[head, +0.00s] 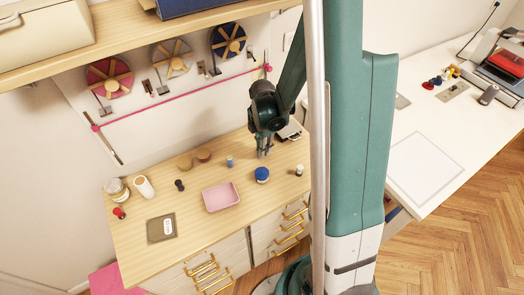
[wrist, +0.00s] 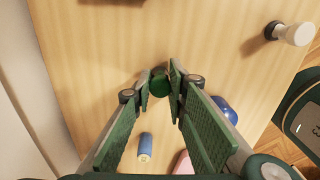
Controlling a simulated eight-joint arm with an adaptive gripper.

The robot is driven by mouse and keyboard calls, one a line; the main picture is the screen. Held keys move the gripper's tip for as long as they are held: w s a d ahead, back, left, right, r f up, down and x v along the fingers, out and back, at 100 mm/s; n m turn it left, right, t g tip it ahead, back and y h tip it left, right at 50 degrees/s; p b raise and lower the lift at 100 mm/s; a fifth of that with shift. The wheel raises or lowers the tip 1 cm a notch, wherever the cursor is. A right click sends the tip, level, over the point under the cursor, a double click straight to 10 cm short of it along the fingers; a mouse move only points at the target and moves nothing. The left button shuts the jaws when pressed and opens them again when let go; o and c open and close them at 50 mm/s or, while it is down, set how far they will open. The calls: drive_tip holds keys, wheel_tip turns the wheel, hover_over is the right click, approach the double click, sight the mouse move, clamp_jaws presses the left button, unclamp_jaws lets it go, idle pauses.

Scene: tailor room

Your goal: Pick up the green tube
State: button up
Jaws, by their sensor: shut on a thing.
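The green tube (wrist: 159,82) shows end-on between my fingertips in the wrist view. My gripper (wrist: 160,86) is shut on it, with one finger on each side. In the head view my gripper (head: 264,153) points down at the back right part of the wooden desk (head: 160,245). The tube cannot be made out there, and I cannot tell whether it touches the desk.
A small blue spool (head: 229,161), a blue round item (head: 262,175) and a pink tray (head: 221,197) are close to my gripper. A white-topped spool (head: 299,170) stands to the right. A shelf (head: 130,40) hangs above the desk.

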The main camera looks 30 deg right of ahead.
drive_tip(key=shift+r, duration=5)
